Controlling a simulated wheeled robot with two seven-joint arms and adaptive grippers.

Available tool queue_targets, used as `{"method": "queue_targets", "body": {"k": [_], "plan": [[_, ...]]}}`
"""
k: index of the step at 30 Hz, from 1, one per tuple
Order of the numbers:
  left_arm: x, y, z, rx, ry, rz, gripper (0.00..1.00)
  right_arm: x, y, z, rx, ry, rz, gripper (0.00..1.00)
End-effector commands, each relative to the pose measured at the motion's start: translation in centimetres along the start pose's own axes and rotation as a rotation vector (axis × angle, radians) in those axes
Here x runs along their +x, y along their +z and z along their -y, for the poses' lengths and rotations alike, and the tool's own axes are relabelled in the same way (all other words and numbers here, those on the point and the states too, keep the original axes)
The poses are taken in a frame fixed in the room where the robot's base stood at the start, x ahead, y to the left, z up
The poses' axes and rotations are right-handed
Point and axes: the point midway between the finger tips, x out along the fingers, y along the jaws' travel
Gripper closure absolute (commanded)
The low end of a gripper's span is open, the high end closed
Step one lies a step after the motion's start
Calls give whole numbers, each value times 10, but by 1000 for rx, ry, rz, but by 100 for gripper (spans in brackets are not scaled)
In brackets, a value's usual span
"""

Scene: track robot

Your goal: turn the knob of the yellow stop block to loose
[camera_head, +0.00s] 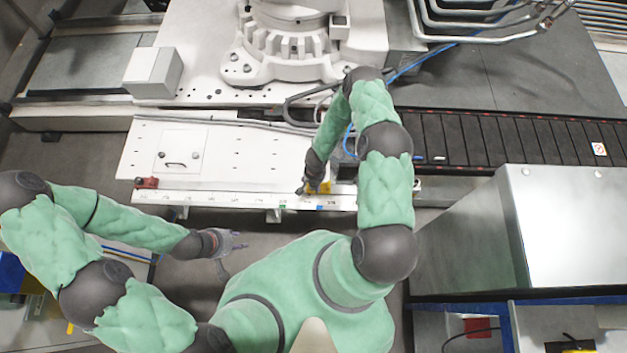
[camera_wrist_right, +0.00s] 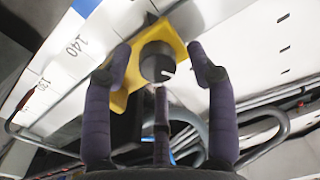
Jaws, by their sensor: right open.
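The yellow stop block (camera_wrist_right: 178,37) sits on the white scale rail (camera_wrist_right: 75,45) in the right wrist view. Its dark round knob (camera_wrist_right: 157,62) has a white mark on its face. My right gripper (camera_wrist_right: 162,68) is open, with one finger on each side of the knob and visible gaps between. In the head view the yellow block (camera_head: 323,187) is partly hidden by my right gripper (camera_head: 308,187). My left gripper (camera_head: 232,250) is over the floor in front of the rail, away from the block; its fingers look spread apart.
A red block (camera_head: 147,183) sits at the rail's left end. The white machine base (camera_head: 215,160) lies behind the rail. A blue cable and dark hose run close behind the right gripper. A metal cabinet (camera_head: 570,225) stands at right.

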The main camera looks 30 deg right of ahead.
Motion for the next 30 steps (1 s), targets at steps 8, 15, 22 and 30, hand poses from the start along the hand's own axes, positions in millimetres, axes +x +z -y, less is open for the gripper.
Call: {"method": "queue_targets", "body": {"k": [8,15,22,30], "plan": [[0,0,0,0,0,0,60,-17,0,0,0,-1,0,42],[0,0,0,0,0,0,60,-61,-1,0,-1,-1,-2,42],[0,0,0,0,0,0,60,-100,-1,0,0,0,-2,42],[0,0,0,0,0,0,60,-120,0,0,0,0,-1,42]]}}
